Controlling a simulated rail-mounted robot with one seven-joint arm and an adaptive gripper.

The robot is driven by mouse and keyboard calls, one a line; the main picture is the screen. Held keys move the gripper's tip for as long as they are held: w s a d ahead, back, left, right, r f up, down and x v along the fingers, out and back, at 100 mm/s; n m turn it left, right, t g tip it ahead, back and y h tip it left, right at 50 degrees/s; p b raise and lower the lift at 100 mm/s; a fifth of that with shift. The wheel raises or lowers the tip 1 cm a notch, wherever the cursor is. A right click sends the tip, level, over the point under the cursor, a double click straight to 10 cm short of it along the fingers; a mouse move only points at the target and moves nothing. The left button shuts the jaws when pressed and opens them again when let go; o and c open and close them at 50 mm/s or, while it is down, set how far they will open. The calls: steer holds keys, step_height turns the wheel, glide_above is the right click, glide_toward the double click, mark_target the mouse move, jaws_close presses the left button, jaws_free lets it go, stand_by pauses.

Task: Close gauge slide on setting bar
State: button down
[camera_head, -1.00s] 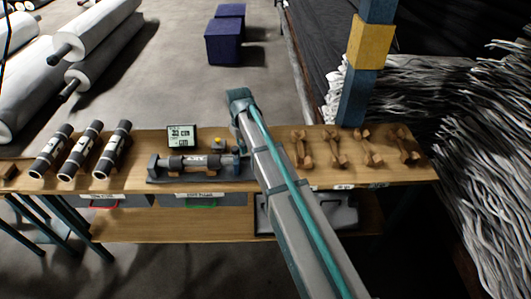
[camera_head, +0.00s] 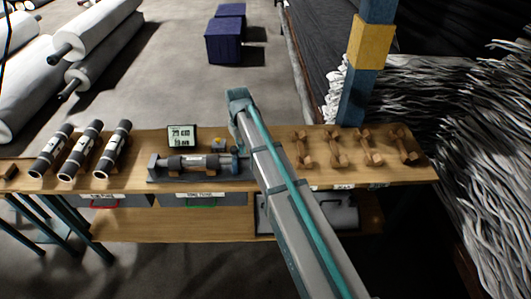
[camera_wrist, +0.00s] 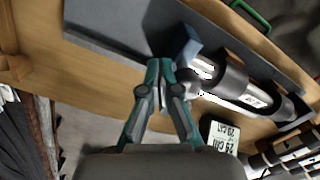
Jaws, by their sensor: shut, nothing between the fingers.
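The gauge (camera_head: 160,180) is a dark grey bed on the bench with a fixed end block at its left. The setting bar (camera_head: 205,162), a silver rod with dark collars and a white label, lies along it; it also shows in the wrist view (camera_wrist: 232,86). The blue gauge slide (camera_wrist: 186,46) stands at the bar's end in the wrist view. My gripper (camera_wrist: 160,68) is shut and empty, with its fingertips close beside the slide; I cannot tell whether they touch. In the head view my arm hides the gripper.
A display (camera_head: 182,136) behind the gauge reads about 29 cm. Dark rolls (camera_head: 85,150) lie at the bench's left, and several brown dumbbell-shaped pieces (camera_head: 335,149) lie at the right. A blue and yellow post (camera_head: 370,45) stands behind the bench.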

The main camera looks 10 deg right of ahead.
steer(key=shift+d, duration=0.15)
steer(key=shift+s+d, duration=0.15)
steer(key=shift+d, duration=0.65)
steer(key=shift+r, duration=0.1)
step_height(320, 180, up, 8)
steer(key=p, duration=0.5)
stand_by(0.4)
